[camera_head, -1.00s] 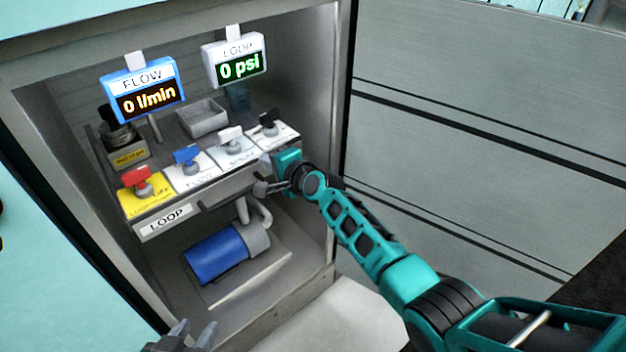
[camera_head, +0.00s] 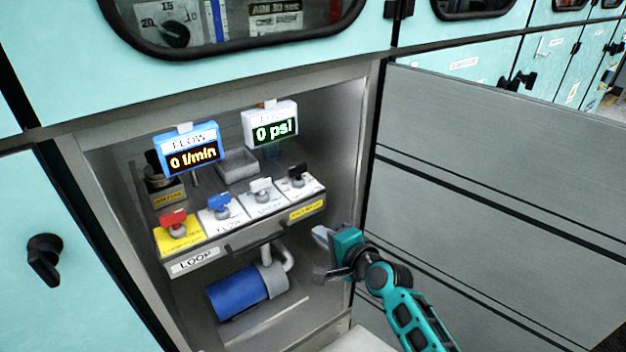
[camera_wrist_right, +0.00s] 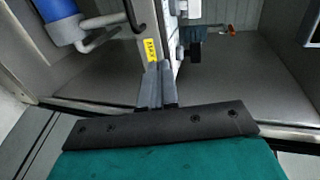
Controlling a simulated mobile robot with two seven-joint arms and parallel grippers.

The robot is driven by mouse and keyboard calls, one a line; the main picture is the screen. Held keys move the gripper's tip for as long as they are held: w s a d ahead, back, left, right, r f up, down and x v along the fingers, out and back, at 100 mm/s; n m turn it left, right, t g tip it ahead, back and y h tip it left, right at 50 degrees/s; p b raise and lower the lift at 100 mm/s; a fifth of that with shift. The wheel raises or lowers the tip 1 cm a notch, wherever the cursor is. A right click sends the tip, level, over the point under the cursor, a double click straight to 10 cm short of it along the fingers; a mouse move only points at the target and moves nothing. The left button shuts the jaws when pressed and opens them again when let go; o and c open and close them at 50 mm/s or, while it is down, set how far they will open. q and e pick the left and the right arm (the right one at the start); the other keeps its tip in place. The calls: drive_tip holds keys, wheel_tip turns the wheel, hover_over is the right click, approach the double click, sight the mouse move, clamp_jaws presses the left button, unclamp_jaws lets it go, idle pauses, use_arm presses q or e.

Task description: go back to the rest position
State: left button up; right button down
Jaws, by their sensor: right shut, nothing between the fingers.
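My right gripper (camera_head: 322,253) is at the lower right of the open cabinet, in front of and below the valve panel. It is shut and empty, and its closed fingers (camera_wrist_right: 158,86) show in the right wrist view. The panel carries a row of valves with red (camera_head: 173,222), blue (camera_head: 219,203), white (camera_head: 261,186) and black (camera_head: 296,174) handles. The gripper stands apart from them. A blue display (camera_head: 188,150) reads 0 l/min and a white one (camera_head: 270,125) reads 0 psi. My left gripper is not in view.
A blue cylinder (camera_head: 238,294) with a grey pipe lies under the panel. The panel has a dark drawer-like handle (camera_head: 255,238). The grey open door (camera_head: 490,190) stands right of my arm. A teal door with a black knob (camera_head: 44,258) is at the left.

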use_arm(q)
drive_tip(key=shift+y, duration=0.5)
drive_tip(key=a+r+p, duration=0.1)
drive_tip(key=p, duration=0.2)
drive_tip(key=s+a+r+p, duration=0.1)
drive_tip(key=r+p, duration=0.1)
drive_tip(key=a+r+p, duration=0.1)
drive_tip(key=p, duration=0.2)
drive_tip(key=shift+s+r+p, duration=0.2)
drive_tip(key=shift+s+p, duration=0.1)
use_arm(e)
drive_tip(key=s+d+n+h, duration=0.1)
drive_tip(key=s+d+n, duration=0.3)
drive_tip(key=s, duration=0.4)
drive_tip(key=s+d+n+g+h, duration=0.1)
drive_tip(key=s+d+n+h, duration=0.1)
drive_tip(key=s+n, duration=0.3)
drive_tip(key=s+d+n+h, duration=0.2)
drive_tip(key=s+d+n, duration=0.3)
drive_tip(key=s, duration=0.7)
drive_tip(key=shift+s+d+f+n+g, duration=0.2)
drive_tip(key=shift+d+f+n+g, duration=0.1)
drive_tip(key=shift+d, duration=0.05)
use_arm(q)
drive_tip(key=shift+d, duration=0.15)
